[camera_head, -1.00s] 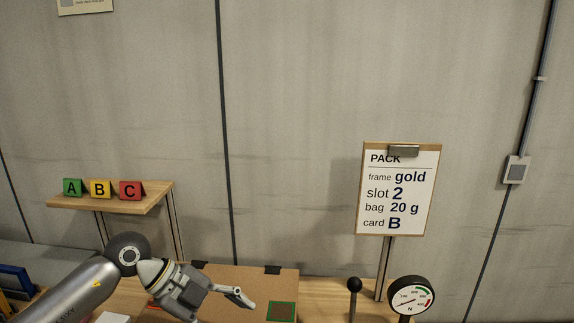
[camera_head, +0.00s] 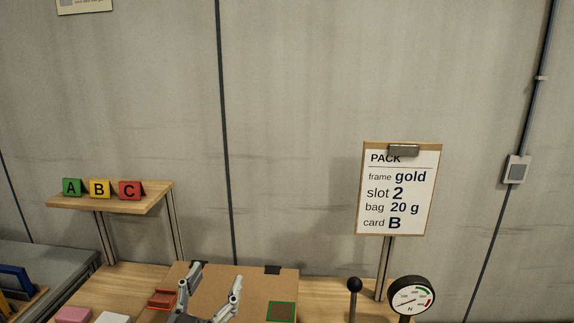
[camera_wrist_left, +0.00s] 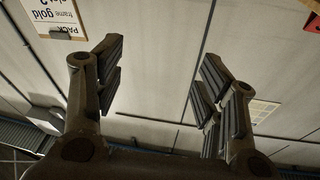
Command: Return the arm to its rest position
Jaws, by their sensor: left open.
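My left gripper (camera_head: 214,290) shows at the bottom of the head view, in front of the brown board, with its two fingers spread apart and pointing up. In the left wrist view the same gripper (camera_wrist_left: 155,85) is open, with nothing between its fingers. Behind the fingers that view shows the wall and, at top left, part of the sign (camera_wrist_left: 55,15) upside down. The rest of my left arm is below the head view's edge. My right gripper is in neither view.
A brown board (camera_head: 255,285) with a green-edged square (camera_head: 281,311) lies on the wooden table (camera_head: 330,290). A lever (camera_head: 354,287), a gauge (camera_head: 411,297) and the PACK sign (camera_head: 398,190) stand at right. A shelf (camera_head: 150,196) holds cards A, B and C. A red piece (camera_head: 162,298) is left of the board.

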